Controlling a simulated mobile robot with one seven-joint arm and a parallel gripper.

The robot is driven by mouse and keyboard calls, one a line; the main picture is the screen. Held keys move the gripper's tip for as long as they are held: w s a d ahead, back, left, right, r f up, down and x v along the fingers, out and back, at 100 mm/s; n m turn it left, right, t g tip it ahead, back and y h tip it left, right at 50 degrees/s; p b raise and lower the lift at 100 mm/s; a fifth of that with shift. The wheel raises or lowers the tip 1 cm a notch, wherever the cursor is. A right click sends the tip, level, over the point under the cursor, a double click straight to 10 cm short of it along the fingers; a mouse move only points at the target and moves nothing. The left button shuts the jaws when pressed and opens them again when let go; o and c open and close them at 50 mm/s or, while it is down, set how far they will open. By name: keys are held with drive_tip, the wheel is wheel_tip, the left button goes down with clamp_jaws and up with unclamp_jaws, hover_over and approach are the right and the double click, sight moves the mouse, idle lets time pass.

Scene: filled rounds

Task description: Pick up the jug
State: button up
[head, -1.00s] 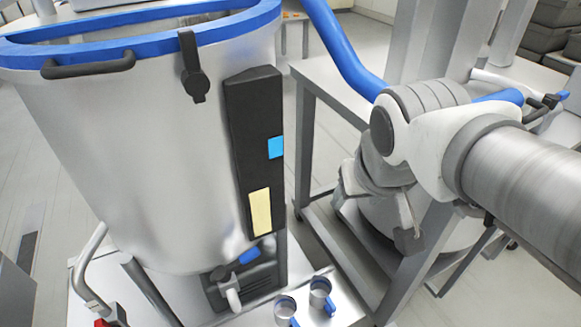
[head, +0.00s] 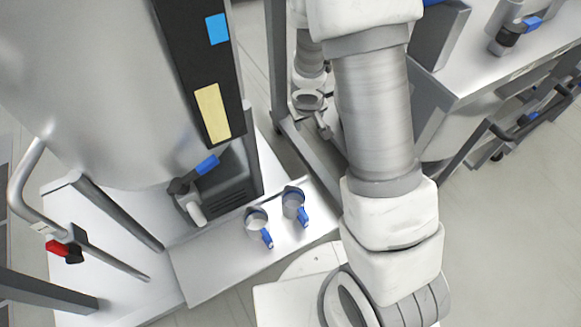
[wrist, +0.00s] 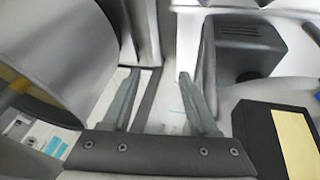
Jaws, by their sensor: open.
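Two small metal jugs with blue handles stand upright on the steel shelf at the foot of the big tank in the head view. One jug (head: 256,220) is on the left, and the other jug (head: 293,203) is just right of it and slightly farther back. The task's words do not tell them apart. My gripper shows in the wrist view (wrist: 160,76) with its two fingers wide apart and nothing between them. In the head view my arm's far end is partly hidden behind my own arm, above and beyond the jugs. I cannot make out a jug in the wrist view.
The steel tank (head: 85,100) with its black panel (head: 205,75) rises left of the jugs. A valve with a blue lever (head: 206,165) sticks out behind them. A metal frame post (head: 279,65) stands beyond. The shelf (head: 215,262) is bare left of the jugs.

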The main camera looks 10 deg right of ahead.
wheel_tip(320, 180, down, 10)
drive_tip(key=s+a+f+n+g+b, duration=0.1)
drive_tip(key=s+a+g+b, duration=0.1)
drive_tip(key=g+y+b, duration=0.1)
drive_tip(key=g+y, duration=0.1)
drive_tip(key=g, duration=0.1)
approach(301, 211)
drive_tip(key=shift+n, duration=0.4)
wheel_tip(301, 211, down, 7)
drive_tip(key=b, duration=0.9)
drive_tip(key=shift+s+a+f, duration=0.1)
drive_tip(key=shift+a+f, duration=0.05)
drive_tip(key=shift+f, duration=0.05)
drive_tip(key=shift+w+f+b, duration=0.15)
drive_tip(key=shift+f+b, duration=1.2)
drive_tip(key=shift+f, duration=0.2)
drive_tip(key=shift+w+f+b, duration=0.15)
drive_tip(key=shift+f+b, duration=1.15)
drive_tip(key=shift+f, duration=0.3)
clamp_jaws()
